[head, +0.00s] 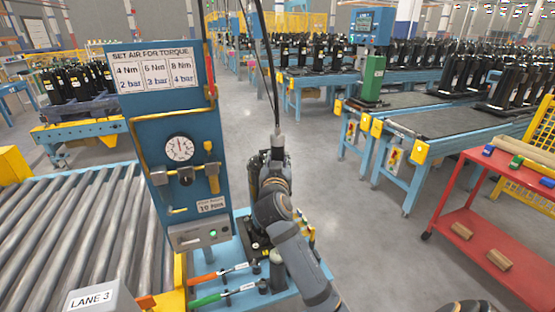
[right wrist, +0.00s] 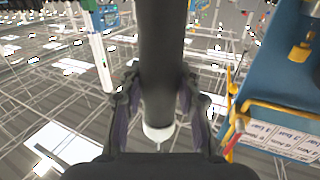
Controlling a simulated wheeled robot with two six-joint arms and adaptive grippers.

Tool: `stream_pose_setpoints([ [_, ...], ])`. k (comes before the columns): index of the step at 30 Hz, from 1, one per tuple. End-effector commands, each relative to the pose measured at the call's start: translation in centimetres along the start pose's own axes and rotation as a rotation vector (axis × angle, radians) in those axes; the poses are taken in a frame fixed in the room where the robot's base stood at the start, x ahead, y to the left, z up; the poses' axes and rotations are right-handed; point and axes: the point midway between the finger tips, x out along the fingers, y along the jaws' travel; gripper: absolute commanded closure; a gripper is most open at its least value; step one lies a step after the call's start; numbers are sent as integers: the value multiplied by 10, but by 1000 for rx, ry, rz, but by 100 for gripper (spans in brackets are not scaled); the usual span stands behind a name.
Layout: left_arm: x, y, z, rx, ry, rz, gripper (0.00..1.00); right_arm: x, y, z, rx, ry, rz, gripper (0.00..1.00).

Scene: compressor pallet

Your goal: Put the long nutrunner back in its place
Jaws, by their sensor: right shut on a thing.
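My right gripper (right wrist: 160,105) is shut on the long nutrunner (right wrist: 161,45), a dark cylinder with a pale end, in the right wrist view. In the head view my right gripper (head: 270,172) is beside the blue panel, seen from behind. The nutrunner's grey top (head: 277,141) shows above it, with a dark cable rising from it. The tool stands roughly upright. Its lower end is hidden behind my arm and gripper. Dark parts below and left of the gripper are hard to tell apart. My left gripper is not in view.
The blue panel (head: 183,115) with gauge and torque chart stands close left. Below, a blue bench (head: 241,300) carries an orange-handled tool (head: 203,279) and a green-handled tool (head: 207,300). A roller conveyor (head: 70,230) is at left, a red cart (head: 480,220) at right. Grey floor between is clear.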

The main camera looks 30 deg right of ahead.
Motion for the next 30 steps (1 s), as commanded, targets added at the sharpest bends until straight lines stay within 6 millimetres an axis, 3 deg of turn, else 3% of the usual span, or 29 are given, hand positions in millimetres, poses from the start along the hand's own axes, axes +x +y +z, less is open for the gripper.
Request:
stream_pose_setpoints([
  [30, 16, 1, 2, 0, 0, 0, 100, 0, 0, 14, 2, 9, -1, 100],
])
